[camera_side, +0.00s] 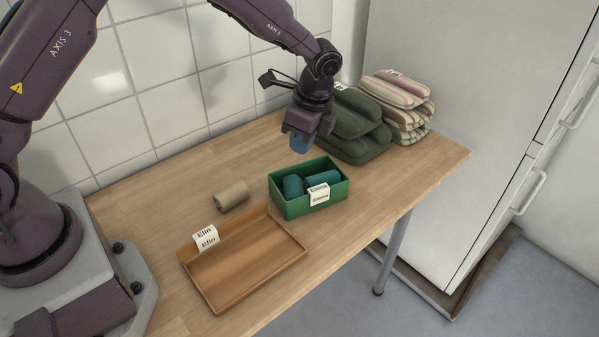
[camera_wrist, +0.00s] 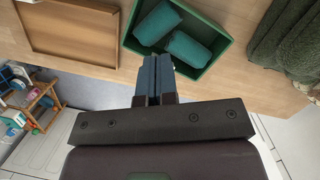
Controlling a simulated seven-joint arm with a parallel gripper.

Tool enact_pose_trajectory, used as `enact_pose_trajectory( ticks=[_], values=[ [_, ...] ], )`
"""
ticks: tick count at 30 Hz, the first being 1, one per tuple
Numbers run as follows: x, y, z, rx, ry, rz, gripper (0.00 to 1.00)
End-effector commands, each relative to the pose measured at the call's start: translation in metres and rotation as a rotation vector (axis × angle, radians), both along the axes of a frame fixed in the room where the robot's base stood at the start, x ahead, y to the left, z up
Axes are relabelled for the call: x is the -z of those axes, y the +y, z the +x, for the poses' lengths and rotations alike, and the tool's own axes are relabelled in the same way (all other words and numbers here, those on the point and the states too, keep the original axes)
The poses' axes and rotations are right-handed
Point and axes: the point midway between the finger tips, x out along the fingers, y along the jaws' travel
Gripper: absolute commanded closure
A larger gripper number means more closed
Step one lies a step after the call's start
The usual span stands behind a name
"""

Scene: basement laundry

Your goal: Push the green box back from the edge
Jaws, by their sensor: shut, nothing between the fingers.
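The green box (camera_side: 301,205) stands upright on the wooden table, close to its front edge. It holds two rolled teal cloths and has a white label on its front wall. In the wrist view the green box (camera_wrist: 216,55) is at the top middle, with the two teal rolls inside. My gripper (camera_side: 300,148) is above the table, over or just behind the box in the side view. Its blue fingers are shut and empty. In the wrist view the fingers (camera_wrist: 155,65) overlap the box's near side; I cannot tell whether they touch it.
A wooden tray (camera_side: 216,296) labelled Elin lies left of the box. A beige roll (camera_side: 232,196) lies behind the tray. Folded dark green towels (camera_side: 352,143) and striped towels (camera_side: 415,126) are stacked at the back right. The table's front edge (camera_side: 385,221) drops to the floor.

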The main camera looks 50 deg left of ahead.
Motion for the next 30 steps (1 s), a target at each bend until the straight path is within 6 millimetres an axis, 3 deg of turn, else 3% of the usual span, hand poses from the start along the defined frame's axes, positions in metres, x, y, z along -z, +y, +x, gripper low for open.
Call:
enact_pose_trajectory(
  ticks=[6,9,13,19,30],
  values=[
    [0.037,0.033,0.028,-0.954,0.137,-0.024,1.0],
    [0.049,0.045,0.037,-1.34,0.234,-0.007,1.0],
    [0.06,0.058,0.044,-1.712,0.366,0.038,1.0],
    [0.065,0.066,0.049,-1.978,0.488,0.095,1.0],
    [0.064,0.047,0.034,-2.006,0.501,0.104,1.0]
  ],
)
